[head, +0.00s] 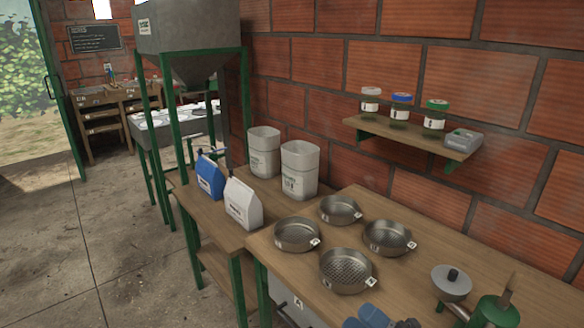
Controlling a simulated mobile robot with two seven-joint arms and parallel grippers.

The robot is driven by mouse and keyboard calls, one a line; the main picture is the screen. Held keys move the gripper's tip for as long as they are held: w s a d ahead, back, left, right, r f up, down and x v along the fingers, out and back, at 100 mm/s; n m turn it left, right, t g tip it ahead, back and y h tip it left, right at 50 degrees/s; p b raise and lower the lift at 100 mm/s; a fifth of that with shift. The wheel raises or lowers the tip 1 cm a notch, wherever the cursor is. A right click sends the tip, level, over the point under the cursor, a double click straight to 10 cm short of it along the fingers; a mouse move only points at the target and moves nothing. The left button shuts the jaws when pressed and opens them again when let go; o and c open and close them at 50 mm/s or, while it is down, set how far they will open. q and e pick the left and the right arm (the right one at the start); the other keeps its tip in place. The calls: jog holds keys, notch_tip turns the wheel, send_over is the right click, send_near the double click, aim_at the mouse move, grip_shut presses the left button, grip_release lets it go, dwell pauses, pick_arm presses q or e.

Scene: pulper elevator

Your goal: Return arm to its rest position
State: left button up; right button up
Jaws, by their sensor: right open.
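My right gripper (375,316) shows only in part, as blue pieces at the bottom edge of the head view. It is open, and I see nothing between its fingers. It is over the near part of the wooden worktable (420,282), in front of the metal sieves; the rest of the arm is cut off by the frame. My left gripper is not in view.
Round metal sieves (347,270) stand on the worktable. A grey lid with a black knob (451,283) and a green device (495,312) are at right. White bins (299,170), a blue carton (210,177) and a white carton (243,203) stand behind. A wall shelf (410,137) holds jars.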

jog(key=s+d+f+m+g+h, duration=0.1)
jog(key=s+d+f+m+h, duration=0.1)
jog(key=s+f+m+h, duration=0.45)
jog(key=s+d+f+m+g+h, duration=0.2)
jog(key=f+m+h, duration=0.1)
jog(key=f+m, duration=0.65)
jog(key=s+d+f+m+g+h, duration=0.1)
jog(key=s+d+f+m+h, duration=0.3)
jog(key=f+m, duration=0.45)
pick_arm(q)
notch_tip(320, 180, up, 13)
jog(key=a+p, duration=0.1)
jog(key=p, duration=1.4)
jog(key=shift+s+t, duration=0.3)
pick_arm(e)
notch_tip(320, 180, up, 12)
jog(key=s, duration=0.1)
jog(key=shift+s+a+f+n, duration=0.15)
jog(key=shift+s+a+n, duration=0.15)
jog(key=shift+n, duration=0.15)
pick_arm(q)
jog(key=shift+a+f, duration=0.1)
